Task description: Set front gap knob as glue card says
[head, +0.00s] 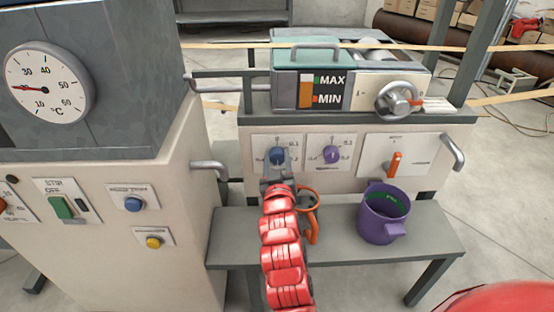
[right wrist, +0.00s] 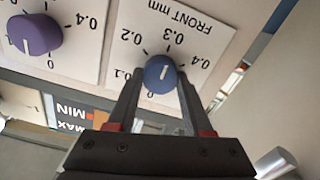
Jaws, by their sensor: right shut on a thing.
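The blue front gap knob (head: 277,155) is on a white plate on the machine's front. In the right wrist view the blue knob (right wrist: 160,72) sits under "FRONT mm" on a scale from 0 to 0.4. Its white mark looks turned toward 0.3; its exact setting is hard to tell. My right gripper (head: 277,172) reaches the knob from the front, and in the right wrist view its fingers (right wrist: 160,85) are shut on the knob's two sides. No glue card can be made out for certain. My left gripper is not in view.
A purple knob (head: 331,154) sits to the right, its mark at 0 in the right wrist view (right wrist: 38,35). A purple mug (head: 381,222) and an orange ring-handled thing (head: 311,232) are on the grey bench (head: 432,236) below. A handwheel (head: 396,100) is above right.

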